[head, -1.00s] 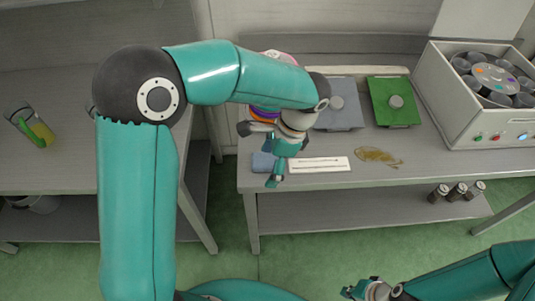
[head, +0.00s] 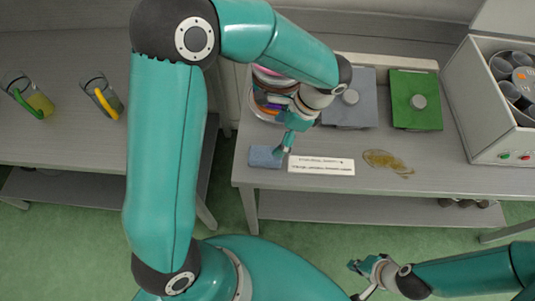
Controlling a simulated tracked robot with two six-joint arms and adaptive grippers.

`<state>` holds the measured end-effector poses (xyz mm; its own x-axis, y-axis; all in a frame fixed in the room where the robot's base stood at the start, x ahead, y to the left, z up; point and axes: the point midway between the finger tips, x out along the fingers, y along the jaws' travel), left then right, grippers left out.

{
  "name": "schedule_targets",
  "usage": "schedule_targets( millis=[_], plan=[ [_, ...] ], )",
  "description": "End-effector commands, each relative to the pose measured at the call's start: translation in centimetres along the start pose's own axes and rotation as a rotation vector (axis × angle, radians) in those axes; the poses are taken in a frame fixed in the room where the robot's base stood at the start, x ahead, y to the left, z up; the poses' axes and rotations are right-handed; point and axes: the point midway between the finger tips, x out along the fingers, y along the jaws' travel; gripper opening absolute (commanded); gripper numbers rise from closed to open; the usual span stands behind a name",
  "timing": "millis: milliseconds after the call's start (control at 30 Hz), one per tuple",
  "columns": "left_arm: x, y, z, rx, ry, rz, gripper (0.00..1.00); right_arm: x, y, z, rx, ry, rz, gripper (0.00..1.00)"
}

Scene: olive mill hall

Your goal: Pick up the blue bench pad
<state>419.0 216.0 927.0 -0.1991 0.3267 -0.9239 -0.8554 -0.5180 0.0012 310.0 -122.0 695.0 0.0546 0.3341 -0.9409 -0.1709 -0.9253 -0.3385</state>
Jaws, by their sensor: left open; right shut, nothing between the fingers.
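The blue bench pad (head: 265,157) is a small, flat grey-blue block. It lies near the front left corner of the right-hand bench in the head view. My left gripper (head: 281,150) is open, fingers pointing down, just right of the pad and overlapping its right edge in the picture. I cannot tell whether it touches the pad. Nothing shows between its fingers. My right gripper (head: 357,275) is shut and empty, low in front of the bench, well away from the pad.
A white printed label strip (head: 320,166) lies right of the pad, with a yellowish spill (head: 388,162) beyond. Stacked colourful rings (head: 268,95) stand behind my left gripper. Grey (head: 349,106) and green (head: 416,103) knobbed plates and a box of cylinders (head: 505,120) stand further right.

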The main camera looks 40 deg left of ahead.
Motion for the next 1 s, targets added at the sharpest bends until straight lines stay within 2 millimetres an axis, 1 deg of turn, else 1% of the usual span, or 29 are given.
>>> schedule_targets(
  millis=[33,100,200,300,467,667,700,800,900,1000],
  plan=[
    [1.2,0.1,0.1,-0.002,-0.004,0.005,0.94,-0.1,0.0,0.0,0.0,0.0,0.0,0.0],
    [2.6,0.1,0.2,-0.002,-0.004,0.006,0.94,-0.1,-0.1,0.0,0.0,0.001,0.0,0.0],
    [4.1,0.0,0.2,-0.005,-0.003,0.004,0.94,-0.2,-0.1,0.0,0.0,0.001,0.0,0.0],
    [5.0,0.1,0.2,-0.005,-0.001,0.004,0.94,-0.2,-0.1,0.0,0.0,0.001,0.0,0.0],
    [5.7,0.1,0.2,-0.006,-0.002,0.004,0.94,-0.3,-0.1,0.0,0.0,0.001,0.0,0.0],
    [8.3,0.5,-0.1,-0.004,-0.003,0.007,0.94,-1.1,-0.4,0.0,0.0,0.001,0.0,0.0],
    [9.0,0.4,-0.1,-0.006,-0.003,0.007,0.94,-1.1,-0.4,0.0,0.0,0.001,0.0,0.0],
    [10.0,0.4,-0.2,-0.006,-0.001,0.006,0.94,-1.1,-0.4,0.0,0.0,0.001,0.0,0.0],
    [10.5,0.4,-0.2,-0.006,0.001,0.004,0.94,-1.1,-0.4,0.0,0.0,0.001,0.0,0.0],
    [10.5,0.4,-0.2,-0.006,0.002,0.003,0.94,-1.1,-0.4,0.0,0.0,0.001,0.0,0.0]
  ],
)
